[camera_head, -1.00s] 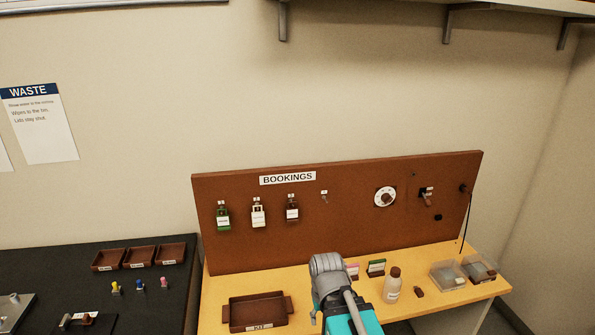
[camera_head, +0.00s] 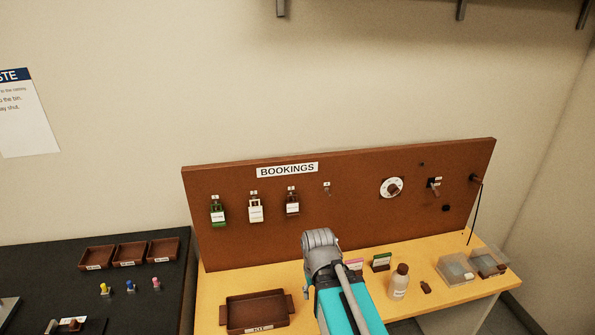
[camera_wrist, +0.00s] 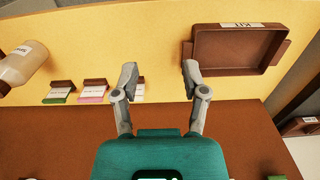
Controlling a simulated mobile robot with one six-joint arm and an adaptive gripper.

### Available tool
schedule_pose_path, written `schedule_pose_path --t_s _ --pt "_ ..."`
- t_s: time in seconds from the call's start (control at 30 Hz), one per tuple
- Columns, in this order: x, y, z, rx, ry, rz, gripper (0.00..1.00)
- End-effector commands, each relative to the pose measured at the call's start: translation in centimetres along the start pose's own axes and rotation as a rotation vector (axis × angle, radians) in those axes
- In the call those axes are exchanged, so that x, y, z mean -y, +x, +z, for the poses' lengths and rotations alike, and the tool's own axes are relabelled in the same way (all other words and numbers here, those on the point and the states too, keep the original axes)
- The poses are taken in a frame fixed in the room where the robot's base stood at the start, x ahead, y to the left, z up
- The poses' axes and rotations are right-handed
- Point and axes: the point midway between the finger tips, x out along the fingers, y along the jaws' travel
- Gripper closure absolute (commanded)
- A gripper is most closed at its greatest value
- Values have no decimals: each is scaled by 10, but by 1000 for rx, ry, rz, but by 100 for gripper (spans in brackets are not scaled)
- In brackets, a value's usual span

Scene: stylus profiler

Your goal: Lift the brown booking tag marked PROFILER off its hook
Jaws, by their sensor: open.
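The brown tag (camera_head: 292,204) with a white label hangs third from the left on the brown BOOKINGS board (camera_head: 360,215). Its lettering is too small to read. A green tag (camera_head: 218,212) and a white tag (camera_head: 255,209) hang to its left; an empty hook (camera_head: 326,187) is to its right. My gripper (camera_wrist: 159,76) is open and empty in the wrist view, its fingers apart over the yellow bench. The brown tag cannot be made out there. In the head view my arm stands in front of the board, below and right of the tag; my fingers are not visible there.
The brown KIT tray (camera_head: 258,312) sits on the yellow bench (camera_head: 440,283), left of my arm. A bottle (camera_head: 399,282), small cards (camera_head: 381,262) and clear boxes (camera_head: 457,268) stand to the right. A dial (camera_head: 391,188) and a cord (camera_head: 472,215) are on the board.

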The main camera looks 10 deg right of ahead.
Motion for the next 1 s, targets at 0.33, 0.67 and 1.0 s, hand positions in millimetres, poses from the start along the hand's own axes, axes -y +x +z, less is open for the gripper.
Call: schedule_pose_path --t_s 0.33,0.67,1.0 --pt "0 -7 -6 -8 0 0 11" --pt "6 -54 -49 -73 -5 -1 11" --pt "6 -125 -118 -185 -4 -1 11"
